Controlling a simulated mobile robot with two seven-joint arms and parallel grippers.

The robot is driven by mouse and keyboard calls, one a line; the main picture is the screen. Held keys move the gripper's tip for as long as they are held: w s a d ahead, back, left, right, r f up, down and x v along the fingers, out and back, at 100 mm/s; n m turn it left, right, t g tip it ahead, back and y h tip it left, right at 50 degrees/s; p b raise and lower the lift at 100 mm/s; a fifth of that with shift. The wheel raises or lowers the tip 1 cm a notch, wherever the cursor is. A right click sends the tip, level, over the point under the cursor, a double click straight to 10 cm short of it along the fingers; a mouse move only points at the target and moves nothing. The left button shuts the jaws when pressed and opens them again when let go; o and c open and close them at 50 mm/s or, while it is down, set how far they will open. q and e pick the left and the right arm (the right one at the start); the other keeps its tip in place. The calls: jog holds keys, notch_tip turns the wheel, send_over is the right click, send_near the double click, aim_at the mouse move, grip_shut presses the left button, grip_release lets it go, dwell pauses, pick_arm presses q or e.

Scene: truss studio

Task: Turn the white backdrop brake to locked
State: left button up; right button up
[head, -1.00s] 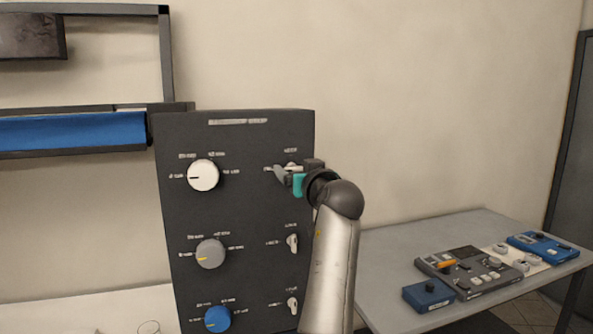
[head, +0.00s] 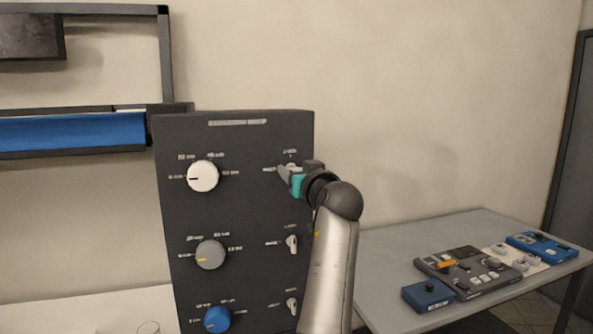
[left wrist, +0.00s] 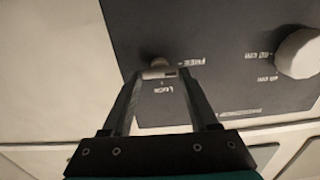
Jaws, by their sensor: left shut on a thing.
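The white backdrop brake (head: 291,166) is a small white lever at the top right of the dark upright panel, level with the white dial. My left gripper (head: 285,174) is at this lever and mostly covers it in the head view. In the left wrist view the brake (left wrist: 158,69) sits between the fingertips of my left gripper (left wrist: 160,76), which are shut on it. The labels FREE and LOCK show beside it there, upside down. Which label the lever points to I cannot tell. My right gripper is not in view.
The dark panel (head: 235,142) also carries a white dial (head: 203,176), a grey dial (head: 210,254), a blue dial (head: 217,319) and two lower levers (head: 291,244). A grey table (head: 400,250) with control boxes stands at the right. A blue roll (head: 70,131) hangs at the left.

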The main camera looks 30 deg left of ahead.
pick_arm(q)
jog(key=m+p, duration=0.4)
jog(key=m, duration=0.1)
jog(key=shift+w+r, duration=0.1)
jog(key=shift+r, duration=0.1)
jog(key=m+p, duration=0.5)
jog(key=m, duration=0.1)
jog(key=shift+d+f+m, duration=0.1)
jog(key=shift+m, duration=0.2)
jog(key=m+p, duration=0.1)
jog(key=m, duration=0.1)
jog(key=shift+w+f+m, duration=0.1)
jog(key=shift+m, duration=0.2)
jog(key=shift+f+m+p, duration=0.15)
jog(key=shift+m+p, duration=0.25)
jog(key=shift+m, duration=1.4)
jog(key=o, duration=1.4)
jog(key=shift+d, duration=0.1)
